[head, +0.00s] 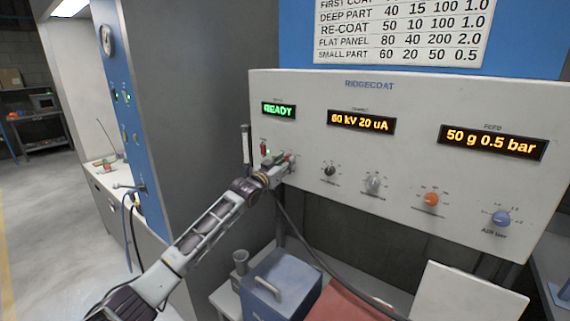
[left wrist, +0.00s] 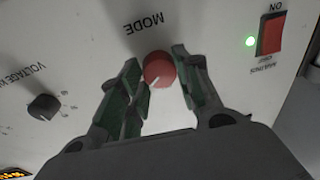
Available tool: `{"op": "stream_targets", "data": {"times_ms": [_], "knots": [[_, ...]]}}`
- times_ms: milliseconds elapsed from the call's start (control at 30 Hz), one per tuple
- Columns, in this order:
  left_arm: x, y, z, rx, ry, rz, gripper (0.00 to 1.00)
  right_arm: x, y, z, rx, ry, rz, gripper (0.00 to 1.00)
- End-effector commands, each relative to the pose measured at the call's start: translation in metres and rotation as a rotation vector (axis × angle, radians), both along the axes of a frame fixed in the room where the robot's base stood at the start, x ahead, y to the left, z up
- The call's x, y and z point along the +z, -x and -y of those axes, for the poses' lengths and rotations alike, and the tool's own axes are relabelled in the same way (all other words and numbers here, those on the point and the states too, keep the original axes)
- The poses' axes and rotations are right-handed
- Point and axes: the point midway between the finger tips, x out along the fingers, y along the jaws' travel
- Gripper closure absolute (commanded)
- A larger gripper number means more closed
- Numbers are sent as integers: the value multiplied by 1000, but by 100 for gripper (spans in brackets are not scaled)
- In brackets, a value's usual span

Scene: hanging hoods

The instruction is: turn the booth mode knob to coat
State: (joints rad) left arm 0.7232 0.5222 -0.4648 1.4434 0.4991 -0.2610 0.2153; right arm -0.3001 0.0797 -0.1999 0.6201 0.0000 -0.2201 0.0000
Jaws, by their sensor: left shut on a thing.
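The mode knob (left wrist: 159,69) is a round red knob with a white pointer line, on a pale panel under upside-down "MODE" lettering in the left wrist view. Its pointer slants toward the lower left of that view. My left gripper (left wrist: 160,72) has one finger on each side of the knob and is shut on it. In the head view my left gripper (head: 286,161) is at the left part of the RIDGECOAT control panel (head: 400,102) and largely hides the knob. The position labels around the knob cannot be read. My right gripper is not in view.
A red mains switch (left wrist: 271,35) with a lit green lamp is close beside the knob. A black voltage knob (left wrist: 43,107) is on the other side. The panel displays read READY (head: 279,110), 60 kV 20 uA and 50 g 0.5 bar. A blue box (head: 282,287) stands below.

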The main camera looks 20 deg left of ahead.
Motion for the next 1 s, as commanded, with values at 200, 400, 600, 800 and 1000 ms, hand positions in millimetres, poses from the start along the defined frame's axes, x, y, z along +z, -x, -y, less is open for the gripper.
{"op": "stream_targets", "data": {"times_ms": [200,400,600,800,1000], "knots": [[1,0,0,1,-60,22,91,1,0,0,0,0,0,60],[0,0,0,1,-72,26,90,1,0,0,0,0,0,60],[0,0,0,1,-72,26,91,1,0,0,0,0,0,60],[0,0,0,1,-70,26,46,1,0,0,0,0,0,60],[0,0,0,0,-70,25,45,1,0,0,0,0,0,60]]}}
